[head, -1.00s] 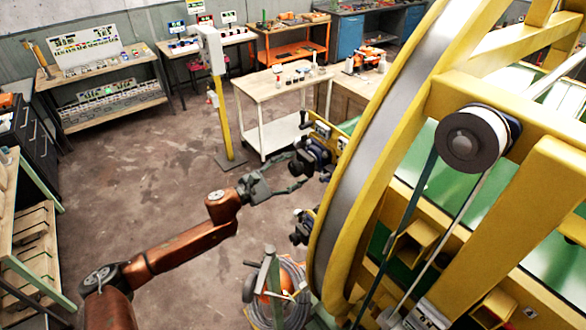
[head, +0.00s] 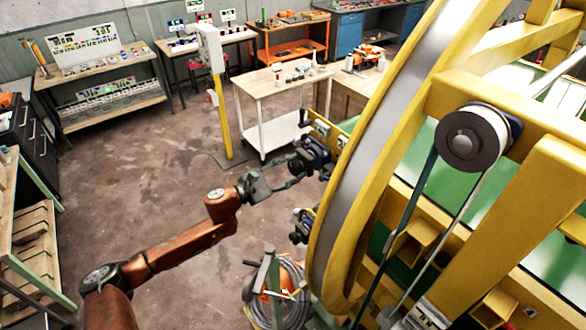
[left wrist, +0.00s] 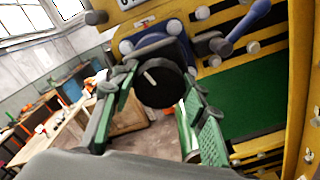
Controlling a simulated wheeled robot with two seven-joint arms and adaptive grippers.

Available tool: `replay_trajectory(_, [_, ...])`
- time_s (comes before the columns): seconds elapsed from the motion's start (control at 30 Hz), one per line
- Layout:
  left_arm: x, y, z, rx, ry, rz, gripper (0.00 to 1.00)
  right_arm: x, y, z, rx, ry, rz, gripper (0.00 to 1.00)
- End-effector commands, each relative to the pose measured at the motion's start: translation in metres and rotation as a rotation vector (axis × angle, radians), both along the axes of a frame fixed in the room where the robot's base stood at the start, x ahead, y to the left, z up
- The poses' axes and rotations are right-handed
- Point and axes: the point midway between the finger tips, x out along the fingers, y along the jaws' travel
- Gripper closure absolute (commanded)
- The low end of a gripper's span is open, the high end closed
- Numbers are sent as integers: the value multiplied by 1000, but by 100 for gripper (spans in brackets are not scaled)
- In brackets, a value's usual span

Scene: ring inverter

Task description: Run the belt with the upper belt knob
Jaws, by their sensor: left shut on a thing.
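The upper belt knob (left wrist: 160,84) is black with a white mark on its face, on a blue-grey mount, in the left wrist view. It shows small in the head view (head: 297,166) at the left edge of the yellow machine. My left gripper (head: 294,180) is at this knob. In the left wrist view its green-padded fingers (left wrist: 158,100) lie on either side of the knob, shut on it. A second, lower knob (head: 299,233) sits below it in the head view. My right gripper is not in view.
The big yellow ring (head: 345,200) with a grey band rises beside my gripper. A dark belt runs down from a pulley (head: 470,137). A coiled hose on a stand (head: 278,290) is below. A yellow post (head: 226,120) and tables stand behind. The floor left is open.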

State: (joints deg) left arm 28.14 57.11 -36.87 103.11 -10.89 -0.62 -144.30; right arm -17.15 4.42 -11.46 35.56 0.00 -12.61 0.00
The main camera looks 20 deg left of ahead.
Motion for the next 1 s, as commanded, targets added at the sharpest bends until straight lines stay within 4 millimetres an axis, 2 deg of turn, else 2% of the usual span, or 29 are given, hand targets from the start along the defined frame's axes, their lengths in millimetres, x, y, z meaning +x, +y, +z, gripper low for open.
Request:
replay_trajectory(0.37, [1, 1, -2, -178, 142, 1, 83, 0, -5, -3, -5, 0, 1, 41])
replay_trajectory(1.0, [1, 1, -2, -659, 518, 0, 83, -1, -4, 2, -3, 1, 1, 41])
